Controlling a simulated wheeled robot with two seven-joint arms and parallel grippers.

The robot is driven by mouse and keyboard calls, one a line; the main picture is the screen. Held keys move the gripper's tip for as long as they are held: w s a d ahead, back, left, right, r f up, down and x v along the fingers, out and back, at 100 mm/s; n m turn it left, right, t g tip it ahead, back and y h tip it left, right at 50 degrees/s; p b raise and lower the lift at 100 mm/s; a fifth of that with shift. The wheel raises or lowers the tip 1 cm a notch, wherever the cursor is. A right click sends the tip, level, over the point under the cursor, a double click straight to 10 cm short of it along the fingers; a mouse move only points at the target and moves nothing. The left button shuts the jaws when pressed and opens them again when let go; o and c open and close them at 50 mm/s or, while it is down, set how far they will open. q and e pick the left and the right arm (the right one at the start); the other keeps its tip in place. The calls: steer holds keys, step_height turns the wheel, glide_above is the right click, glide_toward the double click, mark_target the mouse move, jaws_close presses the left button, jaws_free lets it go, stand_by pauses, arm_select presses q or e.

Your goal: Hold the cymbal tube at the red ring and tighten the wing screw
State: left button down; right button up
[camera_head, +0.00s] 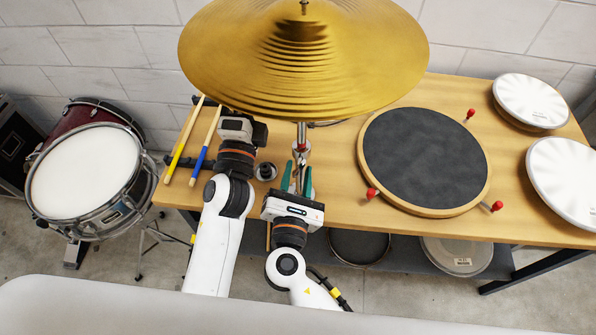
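The gold cymbal (230,55) sits on top of its stand and covers the upper part of it. A bright metal fitting sits lower on the tube; I cannot make out the wing screw. My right gripper (298,168) is low in front of the tube, its two green fingers apart with nothing clearly held. My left gripper (256,131) is left of the tube, beside the cymbal's front rim; its fingertips are hidden.
Two drumsticks (185,144) lie at the table's left end, near my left arm. A round black practice pad (425,157) with red knobs lies to the right. White pads (531,99) are at the far right. The wooden table (340,190) is clear between tube and pad. A drum (88,168) stands left.

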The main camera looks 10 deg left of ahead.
arm_select(q)
steer(key=shift+r, duration=0.3)
arm_select(e)
steer(key=shift+w, duration=0.3)
jaws_close()
